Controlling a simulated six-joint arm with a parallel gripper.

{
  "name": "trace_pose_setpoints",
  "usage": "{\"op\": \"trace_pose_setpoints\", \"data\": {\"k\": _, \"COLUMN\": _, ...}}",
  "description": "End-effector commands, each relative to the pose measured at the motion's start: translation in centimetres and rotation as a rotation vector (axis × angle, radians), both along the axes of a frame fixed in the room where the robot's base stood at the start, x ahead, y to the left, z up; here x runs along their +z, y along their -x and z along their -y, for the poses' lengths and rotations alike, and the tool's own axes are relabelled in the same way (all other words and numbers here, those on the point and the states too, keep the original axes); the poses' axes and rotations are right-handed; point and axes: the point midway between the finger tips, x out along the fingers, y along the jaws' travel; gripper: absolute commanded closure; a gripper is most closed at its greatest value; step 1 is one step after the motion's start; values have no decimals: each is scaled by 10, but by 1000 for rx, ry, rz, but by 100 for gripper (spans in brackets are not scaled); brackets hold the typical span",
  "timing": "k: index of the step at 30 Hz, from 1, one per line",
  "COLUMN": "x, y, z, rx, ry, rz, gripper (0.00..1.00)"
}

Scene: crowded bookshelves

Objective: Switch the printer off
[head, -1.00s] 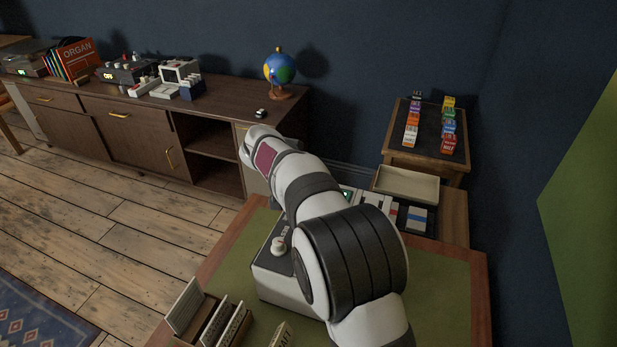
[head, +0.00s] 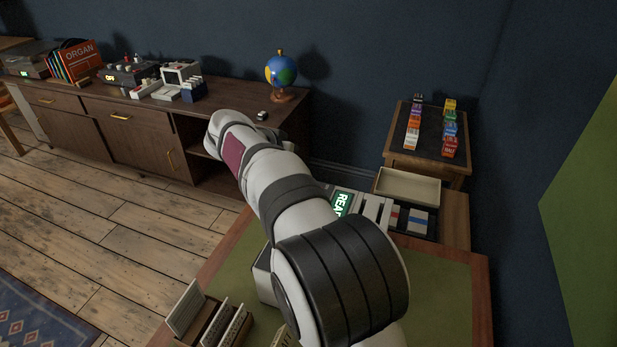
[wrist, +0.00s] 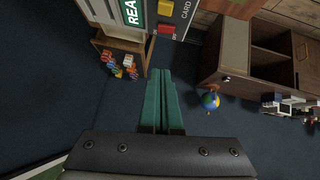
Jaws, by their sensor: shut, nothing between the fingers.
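A pale machine with a lit green panel reading "READ…" (head: 341,203) stands at the desk's far edge, partly behind my arm in the head view. It also shows upside down at the top of the wrist view, with its green panel (wrist: 131,12), a yellow button (wrist: 166,8) and a red button (wrist: 167,29). I cannot tell for sure that it is the printer. A grey box (head: 264,277) on the desk is mostly hidden by my arm. My gripper (wrist: 160,72) is shut and empty, its teal fingertips apart from the red button in the picture. The head view hides it.
A drawer-like tray (head: 408,187) and a side table with coloured boxes (head: 412,137) stand at the right. A card rack (head: 205,325) is at the desk's front left. A wooden cabinet (head: 110,115) with a globe (head: 281,72) lines the back wall.

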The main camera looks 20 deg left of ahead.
Motion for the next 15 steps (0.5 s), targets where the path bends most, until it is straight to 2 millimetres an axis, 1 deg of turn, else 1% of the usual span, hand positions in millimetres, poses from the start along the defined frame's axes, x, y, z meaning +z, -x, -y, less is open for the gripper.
{"op": "trace_pose_setpoints", "data": {"k": 5, "x": -1, "y": -1, "z": 0, "rx": -1, "ry": -1, "rz": 0, "gripper": 100}}
{"op": "trace_pose_setpoints", "data": {"k": 8, "x": -8, "y": -8, "z": 2, "rx": -2, "ry": 0, "rz": -2, "gripper": 100}}
{"op": "trace_pose_setpoints", "data": {"k": 15, "x": -44, "y": -43, "z": 8, "rx": -2, "ry": 1, "rz": -2, "gripper": 100}}
